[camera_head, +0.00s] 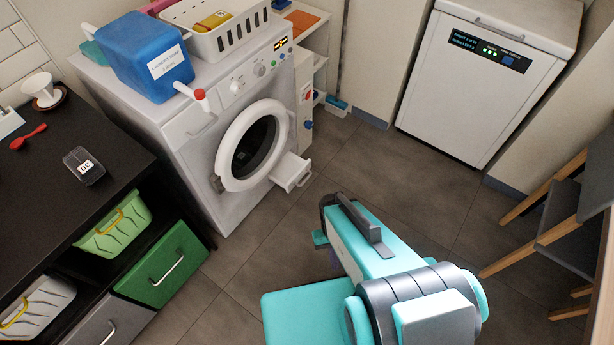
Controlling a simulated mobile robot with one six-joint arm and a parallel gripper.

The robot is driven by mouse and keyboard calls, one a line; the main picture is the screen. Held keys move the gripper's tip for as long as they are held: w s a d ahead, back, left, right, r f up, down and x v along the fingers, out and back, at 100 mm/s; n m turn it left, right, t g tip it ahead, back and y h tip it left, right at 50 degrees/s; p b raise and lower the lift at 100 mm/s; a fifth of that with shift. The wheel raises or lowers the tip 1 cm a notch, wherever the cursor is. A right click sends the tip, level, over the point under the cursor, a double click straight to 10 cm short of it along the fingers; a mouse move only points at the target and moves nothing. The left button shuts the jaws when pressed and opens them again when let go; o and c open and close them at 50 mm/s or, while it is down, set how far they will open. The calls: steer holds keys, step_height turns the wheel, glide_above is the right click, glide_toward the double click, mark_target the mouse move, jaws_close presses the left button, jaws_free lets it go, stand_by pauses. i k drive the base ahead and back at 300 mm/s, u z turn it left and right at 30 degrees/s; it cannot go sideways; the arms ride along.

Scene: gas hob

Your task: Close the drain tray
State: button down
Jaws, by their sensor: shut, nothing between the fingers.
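The drain tray (291,172) is a small white drawer with a handle on its front. It sticks out from the lower right front of the white washing machine (190,142), so it stands open. My teal and grey arm (385,262) is at the bottom centre, nearer to the camera than the tray and apart from it in the picture. My gripper's fingers cannot be made out; the arm hides what is behind and below it.
The machine's round door (227,150) is shut. A blue detergent jug (140,60) and a white basket (220,30) stand on top. A dark counter (60,170) is left, a white appliance (470,90) back right, chairs (560,220) right. Floor before the tray is clear.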

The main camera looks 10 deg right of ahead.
mark_target(290, 169)
steer(key=z, duration=0.1)
steer(key=k, duration=1.15)
steer(key=u, duration=1)
steer(key=i, duration=1)
steer(key=u, duration=0.05)
